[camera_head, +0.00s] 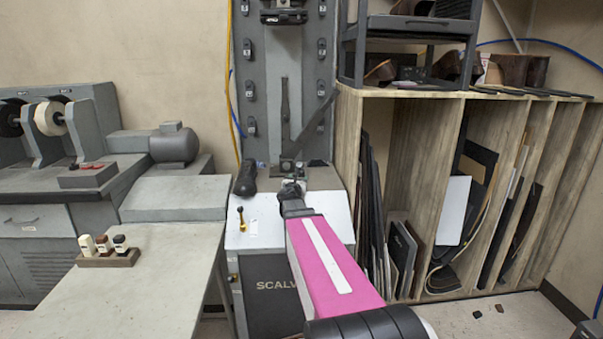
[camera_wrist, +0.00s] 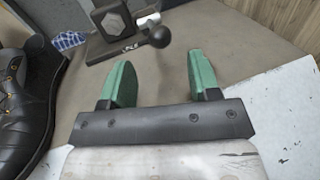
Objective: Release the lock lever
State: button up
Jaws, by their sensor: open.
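A lever with a black ball knob (camera_wrist: 159,36) sticks out from a dark block with a hexagonal part (camera_wrist: 116,24) in the wrist view. My gripper (camera_wrist: 160,58) has two green fingers, spread apart with nothing between them. The knob lies just beyond the fingertips, roughly centred between them, and I cannot tell that either finger touches it. In the head view my pink arm reaches to the stitcher's work area, and my wrist hides most of my gripper and the lever there. I cannot tell the lever's locked state.
A black boot (camera_wrist: 22,105) stands close left of my gripper; it also shows in the head view (camera_head: 246,180). A small lever with a dark knob and brass base (camera_head: 241,222) sits on the white panel. A wooden rack (camera_head: 420,180) stands right, a grey bench (camera_head: 150,265) left.

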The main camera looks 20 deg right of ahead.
aim_at(301, 174)
jog(key=x, duration=0.9)
jog(key=shift+w, duration=0.15)
grip_shut()
